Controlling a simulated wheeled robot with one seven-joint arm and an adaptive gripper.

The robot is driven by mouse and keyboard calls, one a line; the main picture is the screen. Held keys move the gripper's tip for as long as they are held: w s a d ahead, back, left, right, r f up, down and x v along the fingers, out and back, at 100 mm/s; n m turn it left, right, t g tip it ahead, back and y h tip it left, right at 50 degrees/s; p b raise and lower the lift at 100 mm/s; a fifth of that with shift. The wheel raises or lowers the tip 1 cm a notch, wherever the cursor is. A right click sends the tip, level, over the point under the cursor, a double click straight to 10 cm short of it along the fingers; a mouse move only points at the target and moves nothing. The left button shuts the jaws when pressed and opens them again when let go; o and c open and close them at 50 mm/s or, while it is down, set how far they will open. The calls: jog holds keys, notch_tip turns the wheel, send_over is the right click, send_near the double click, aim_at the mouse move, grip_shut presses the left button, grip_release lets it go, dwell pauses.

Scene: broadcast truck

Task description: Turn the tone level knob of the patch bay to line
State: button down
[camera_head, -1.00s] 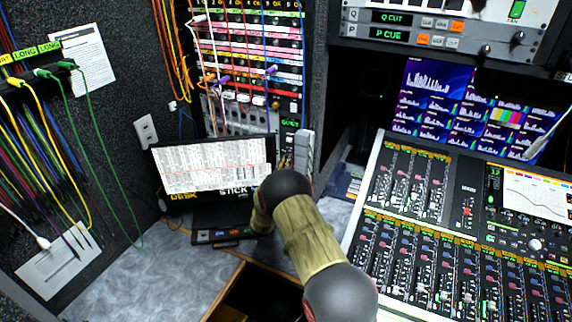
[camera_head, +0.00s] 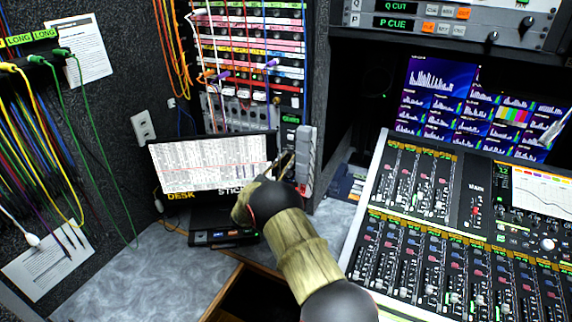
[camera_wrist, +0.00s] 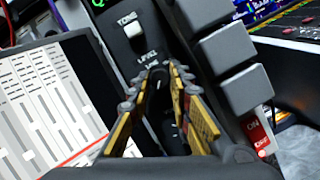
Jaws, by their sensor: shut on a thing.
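The patch bay (camera_head: 245,52) rises at the back left of the head view, with rows of jacks and plugged cables. Its tone strip shows close up in the wrist view, with a white switch (camera_wrist: 134,30) under the word TONE and the black level knob (camera_wrist: 158,84) under the word LEVEL. My gripper (camera_wrist: 160,72) is shut on this knob, one yellow-padded finger on each side. The fingers hide most of the knob and the markings around it, so its setting cannot be read. In the head view my gripper (camera_head: 285,163) reaches the strip's lower end, partly hidden by my arm.
A monitor (camera_head: 208,165) stands close left of my gripper. Grey block-shaped keys (camera_wrist: 222,42) and a red switch (camera_wrist: 259,135) lie just right of it. A mixing console (camera_head: 352,235) fills the right. Grey desk (camera_head: 170,275) is clear at the front left.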

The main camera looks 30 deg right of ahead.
jog(key=shift+m+g, duration=0.4)
jog(key=shift+m, duration=0.1)
jog(key=c, duration=1.9)
grip_release()
jog(key=v, duration=1.2)
jog(key=shift+f, duration=0.15)
